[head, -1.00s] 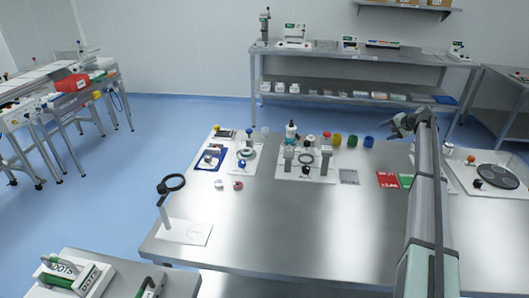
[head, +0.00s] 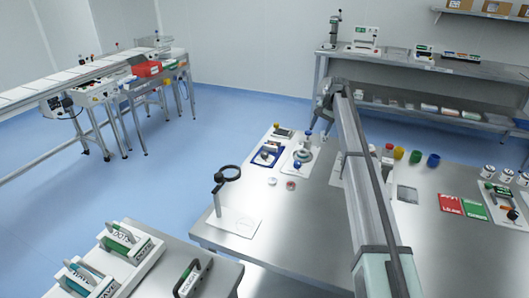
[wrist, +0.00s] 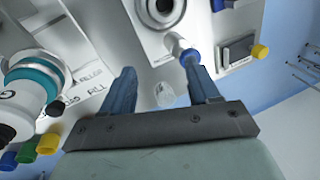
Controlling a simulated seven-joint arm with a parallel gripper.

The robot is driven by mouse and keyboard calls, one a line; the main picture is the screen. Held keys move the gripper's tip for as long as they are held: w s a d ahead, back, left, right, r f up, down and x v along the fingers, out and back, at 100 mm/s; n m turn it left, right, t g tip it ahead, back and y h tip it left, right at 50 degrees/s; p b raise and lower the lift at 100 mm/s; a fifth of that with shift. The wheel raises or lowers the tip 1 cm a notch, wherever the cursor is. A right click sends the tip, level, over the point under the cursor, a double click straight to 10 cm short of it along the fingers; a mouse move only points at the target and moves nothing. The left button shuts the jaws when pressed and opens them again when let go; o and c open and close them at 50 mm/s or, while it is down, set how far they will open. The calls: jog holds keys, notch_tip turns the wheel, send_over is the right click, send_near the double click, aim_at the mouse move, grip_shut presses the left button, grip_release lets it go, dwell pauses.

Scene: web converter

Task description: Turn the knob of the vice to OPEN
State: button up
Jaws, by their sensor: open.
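I cannot tell for sure which device is the vice, and no OPEN mark is readable. In the head view, a small device on a blue base (head: 262,160) stands at the table's back left. Beside it is a white plate with a round fixture and a blue knob (head: 297,164). My gripper (head: 325,103) is above and behind this area, partly hidden by my arm. In the wrist view, my gripper (wrist: 160,66) is open with nothing held. Its right fingertip appears close to a blue-capped knob (wrist: 189,57); contact cannot be told. A yellow knob (wrist: 260,51) is farther right.
A clear cylinder (wrist: 164,95) shows between the fingers. A white cylinder with a teal ring (wrist: 35,75) is at left in the wrist view. A magnifier stand (head: 218,200) is at the table's front left. Colored cups (head: 415,157) stand right of my arm.

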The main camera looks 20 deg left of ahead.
aim_at(264, 152)
jog(key=s+a+r+n+h, duration=0.1)
jog(key=s+a, duration=0.3)
jog(key=a, duration=0.3)
jog(key=s+a+r+g+h, duration=0.1)
jog(key=s+a, duration=0.3)
jog(key=a, duration=0.3)
jog(key=s+a+r+n+h, duration=0.1)
jog(key=s+a, duration=0.3)
jog(key=a, duration=0.3)
notch_tip(264, 152, down, 14)
jog(key=shift+a+r, duration=0.15)
jog(key=c, duration=1)
jog(key=shift+n, duration=1.5)
jog(key=shift+c, duration=0.2)
jog(key=o, duration=1)
jog(key=shift+o, duration=0.2)
jog(key=shift+r, duration=0.1)
